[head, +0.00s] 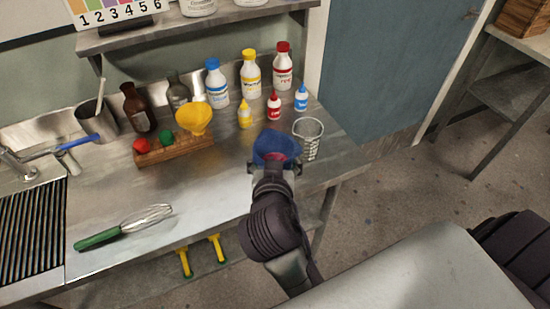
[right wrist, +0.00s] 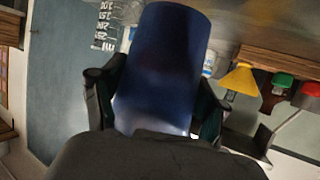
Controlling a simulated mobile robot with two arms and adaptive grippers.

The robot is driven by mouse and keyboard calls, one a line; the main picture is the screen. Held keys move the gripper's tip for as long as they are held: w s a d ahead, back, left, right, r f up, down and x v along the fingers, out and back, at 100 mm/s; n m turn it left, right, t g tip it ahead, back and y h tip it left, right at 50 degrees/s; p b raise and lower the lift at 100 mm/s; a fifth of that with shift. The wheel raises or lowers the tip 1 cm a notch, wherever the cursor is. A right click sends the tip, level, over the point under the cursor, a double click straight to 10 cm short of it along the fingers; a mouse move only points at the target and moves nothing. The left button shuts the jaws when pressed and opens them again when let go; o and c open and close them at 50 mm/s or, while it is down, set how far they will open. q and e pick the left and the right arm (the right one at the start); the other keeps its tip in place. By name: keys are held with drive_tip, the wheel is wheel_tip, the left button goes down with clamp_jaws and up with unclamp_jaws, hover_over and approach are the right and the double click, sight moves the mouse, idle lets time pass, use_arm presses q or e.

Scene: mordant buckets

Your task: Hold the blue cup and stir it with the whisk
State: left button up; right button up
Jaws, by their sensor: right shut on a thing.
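The blue cup (head: 276,146) is at the right part of the steel counter. My right gripper (head: 274,166) is shut on it, with one finger on each side of its wall. In the right wrist view the blue cup (right wrist: 168,60) fills the middle between the dark fingers (right wrist: 155,105). Something reddish shows inside the cup in the head view. I cannot tell whether its base touches the counter. The whisk (head: 128,226) lies free on the counter's front left, green handle to the left and wire head to the right. My left gripper is not in view.
A clear beaker (head: 308,139) stands just right of the cup. Several paint bottles (head: 250,74) stand behind. A wooden rack (head: 176,150) with a yellow funnel (head: 195,118) is left of the cup. The counter (head: 200,200) is clear between whisk and cup.

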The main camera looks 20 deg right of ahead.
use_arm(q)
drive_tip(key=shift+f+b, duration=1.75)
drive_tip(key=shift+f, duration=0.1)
use_arm(e)
drive_tip(key=shift+f, duration=2.45)
drive_tip(key=shift+f, duration=0.1)
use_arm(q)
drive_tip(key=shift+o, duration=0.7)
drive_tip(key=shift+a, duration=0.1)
